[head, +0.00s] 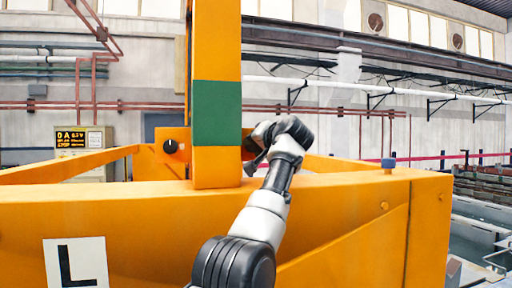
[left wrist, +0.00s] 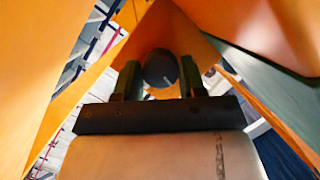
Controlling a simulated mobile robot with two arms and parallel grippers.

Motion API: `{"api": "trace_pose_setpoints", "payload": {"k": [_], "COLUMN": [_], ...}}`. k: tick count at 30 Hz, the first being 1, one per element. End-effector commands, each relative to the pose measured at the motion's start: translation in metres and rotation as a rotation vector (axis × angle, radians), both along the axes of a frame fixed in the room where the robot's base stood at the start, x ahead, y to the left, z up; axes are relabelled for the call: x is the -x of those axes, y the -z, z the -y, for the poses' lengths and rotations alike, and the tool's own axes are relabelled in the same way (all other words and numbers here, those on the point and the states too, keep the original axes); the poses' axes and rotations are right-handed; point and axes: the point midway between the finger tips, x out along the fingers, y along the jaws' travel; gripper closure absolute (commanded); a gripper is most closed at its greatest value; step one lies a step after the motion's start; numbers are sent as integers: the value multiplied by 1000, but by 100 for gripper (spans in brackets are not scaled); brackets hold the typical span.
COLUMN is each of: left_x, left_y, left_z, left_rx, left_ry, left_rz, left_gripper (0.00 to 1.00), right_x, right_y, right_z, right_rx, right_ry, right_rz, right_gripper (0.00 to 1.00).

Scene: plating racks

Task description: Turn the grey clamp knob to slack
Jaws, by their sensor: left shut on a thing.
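In the left wrist view a dark grey round knob (left wrist: 160,70), the clamp knob, sits on an orange surface between the two fingers of my left gripper (left wrist: 159,66). The gripper is shut on it, one finger on each side. A small pale mark shows low on the knob's face. In the head view my left gripper (head: 254,166) reaches in at the right side of the orange post (head: 214,62). The post and my wrist hide the gripped knob there. My right gripper is in neither view.
A black knob (head: 170,147) with a white mark sits left of the post. A blue-grey knob (head: 388,163) stands on the beam (head: 340,184) at right. A lit display box (head: 82,138) is behind at left. A white "L" plate (head: 55,247) is on the front beam.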

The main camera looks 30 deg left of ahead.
Motion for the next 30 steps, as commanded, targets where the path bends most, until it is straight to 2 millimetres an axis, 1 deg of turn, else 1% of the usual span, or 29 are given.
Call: {"api": "trace_pose_setpoints", "payload": {"k": [1, 11, 28, 29, 30], "left_x": [-1, -1, -1, -1, -1], "left_y": [4, 4, 5, 5, 5], "left_z": [0, 0, 0, 0, 0], "left_rx": [26, 118, 140, 140, 140], "left_ry": [-2, -3, -2, -2, -2], "left_rz": [15, 123, 146, 146, 145], "left_gripper": [83, 83, 83, 58, 52], "right_x": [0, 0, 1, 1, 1], "right_y": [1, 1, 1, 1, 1], "right_z": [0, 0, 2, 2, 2], "right_rx": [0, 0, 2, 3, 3], "right_ry": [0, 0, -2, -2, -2], "right_rz": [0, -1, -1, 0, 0], "right_gripper": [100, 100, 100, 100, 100]}}
